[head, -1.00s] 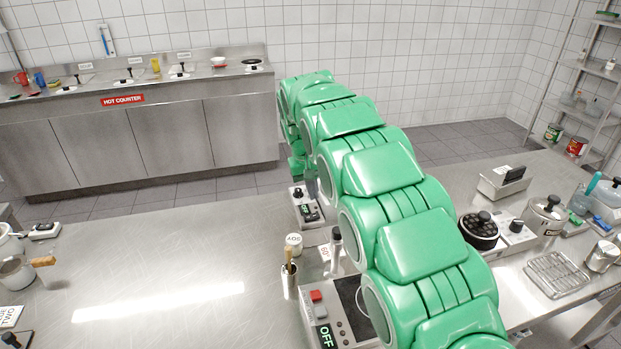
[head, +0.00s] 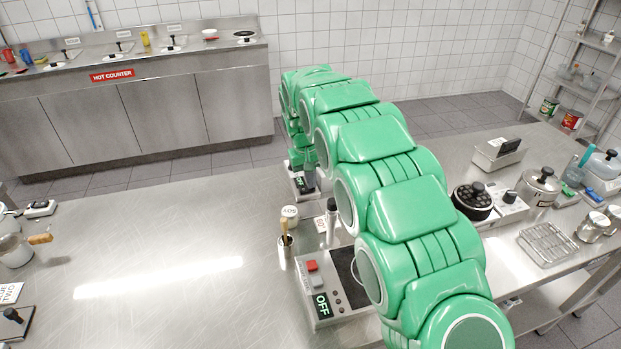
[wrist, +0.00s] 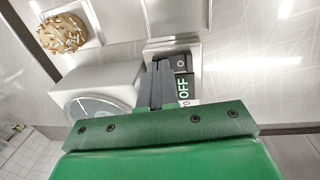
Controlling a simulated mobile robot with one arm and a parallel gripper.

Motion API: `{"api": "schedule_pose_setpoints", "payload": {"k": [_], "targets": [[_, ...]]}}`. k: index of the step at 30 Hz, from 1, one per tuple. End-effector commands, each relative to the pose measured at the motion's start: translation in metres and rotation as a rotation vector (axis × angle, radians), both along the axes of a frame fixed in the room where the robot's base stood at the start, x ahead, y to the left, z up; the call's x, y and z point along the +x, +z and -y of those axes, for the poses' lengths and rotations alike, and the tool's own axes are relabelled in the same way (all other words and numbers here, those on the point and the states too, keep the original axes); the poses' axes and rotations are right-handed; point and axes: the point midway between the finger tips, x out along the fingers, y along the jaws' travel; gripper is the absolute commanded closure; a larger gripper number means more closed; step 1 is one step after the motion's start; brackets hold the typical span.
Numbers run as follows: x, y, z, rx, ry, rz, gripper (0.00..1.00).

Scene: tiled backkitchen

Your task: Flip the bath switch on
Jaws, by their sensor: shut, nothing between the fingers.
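A small switch unit with a dark panel reading OFF (head: 300,181) stands at the far edge of the steel table, partly hidden by my arm. In the wrist view a dark rocker and the green-white OFF sign (wrist: 183,88) show right beside my gripper (wrist: 160,68). My gripper is shut and empty, its fingertips over the left side of the switch panel. I cannot tell whether they touch the rocker. The word bath is not readable on this unit.
A second unit with red and grey buttons and an OFF display (head: 321,304) stands nearer on the table. A utensil cup (head: 285,243) and a white-lidded jar (head: 289,213) are close by.

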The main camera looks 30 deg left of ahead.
Motion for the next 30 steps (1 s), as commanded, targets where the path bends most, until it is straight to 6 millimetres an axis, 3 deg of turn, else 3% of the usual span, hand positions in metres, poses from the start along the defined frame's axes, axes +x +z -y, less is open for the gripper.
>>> {"api": "schedule_pose_setpoints", "payload": {"k": [30], "targets": [[-0.010,0.001,-0.010,0.018,0.000,-0.020,1.00]]}}
